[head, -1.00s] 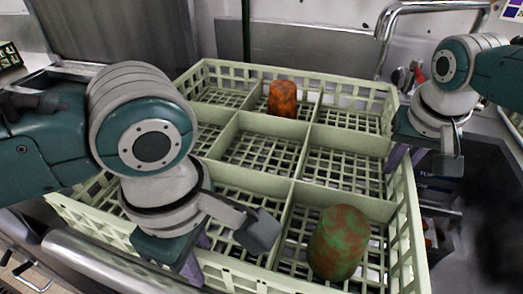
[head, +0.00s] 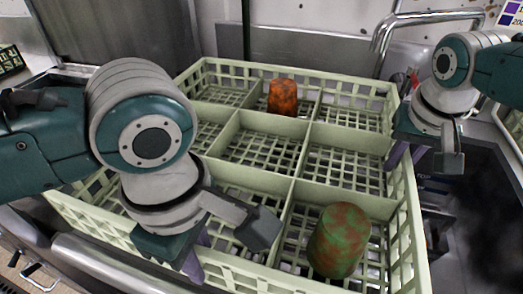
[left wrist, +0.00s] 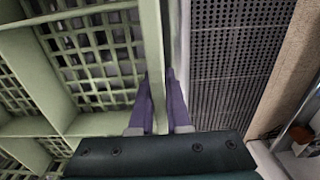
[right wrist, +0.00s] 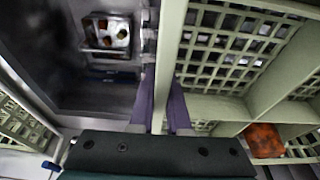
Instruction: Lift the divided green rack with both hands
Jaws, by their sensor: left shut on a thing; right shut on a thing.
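The divided green rack (head: 262,124) fills the middle of the head view, with its open compartments facing up. An orange-brown cup (head: 283,97) stands in a back compartment, and a green and rust cup (head: 338,240) stands in the front right compartment. My left gripper (head: 192,262) is shut on the rack's near left wall; the left wrist view shows that wall (left wrist: 153,60) between its purple fingers. My right gripper (head: 400,152) is shut on the right wall, which also shows between the fingers in the right wrist view (right wrist: 170,60). The left fingertips are partly hidden in the head view.
A curved metal tap or rail (head: 392,32) rises behind the rack at the right. A steel counter edge (head: 100,270) runs along the front left. A dark recess with items lies right of the rack. A dark rack (head: 10,58) shows at far left.

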